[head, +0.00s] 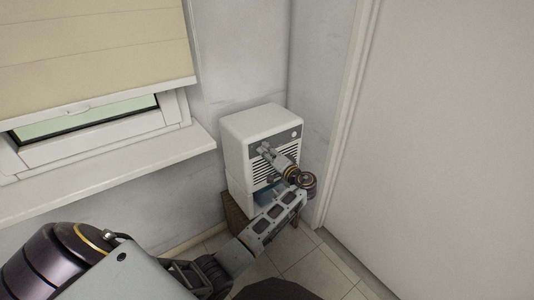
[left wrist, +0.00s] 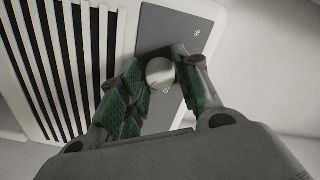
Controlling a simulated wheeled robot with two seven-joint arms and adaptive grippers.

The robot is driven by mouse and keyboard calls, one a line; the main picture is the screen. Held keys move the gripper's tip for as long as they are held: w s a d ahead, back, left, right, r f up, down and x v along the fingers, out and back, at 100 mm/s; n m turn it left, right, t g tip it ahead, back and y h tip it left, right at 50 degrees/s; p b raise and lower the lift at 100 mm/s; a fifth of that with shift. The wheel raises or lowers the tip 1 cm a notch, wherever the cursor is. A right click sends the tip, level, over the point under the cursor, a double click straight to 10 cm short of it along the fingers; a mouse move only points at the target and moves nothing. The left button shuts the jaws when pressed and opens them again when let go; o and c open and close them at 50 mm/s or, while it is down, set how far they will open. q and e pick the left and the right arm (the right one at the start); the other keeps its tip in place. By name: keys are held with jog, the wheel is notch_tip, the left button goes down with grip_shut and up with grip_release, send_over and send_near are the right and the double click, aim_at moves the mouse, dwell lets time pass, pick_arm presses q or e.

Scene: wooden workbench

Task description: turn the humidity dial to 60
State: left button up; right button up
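The white dehumidifier-like appliance (head: 262,122) stands in the corner, with a dark grey control panel (head: 284,138) across its upper front. In the left wrist view, the humidity dial (left wrist: 160,72), a small pale round knob, sits on the grey panel (left wrist: 180,25). My left gripper (head: 264,149) reaches the left part of the panel. In the left wrist view, its green-padded fingers (left wrist: 163,76) lie on both sides of the dial and appear to touch it. Small pale marks show on the panel, too small to read surely. The dial's pointer cannot be made out. My right gripper is out of view.
A second small white round part (head: 294,134) is at the panel's right end. Dark vent slats (head: 262,171) lie below the panel. The appliance rests on a brown stand (head: 236,218). A window sill (head: 110,172) is at left, and a white door (head: 440,130) at right.

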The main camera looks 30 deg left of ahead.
pick_arm(q)
jog(key=shift+o, duration=1.2)
jog(key=shift+d, duration=0.1)
jog(key=v, duration=0.7)
jog(key=shift+s+d, duration=0.15)
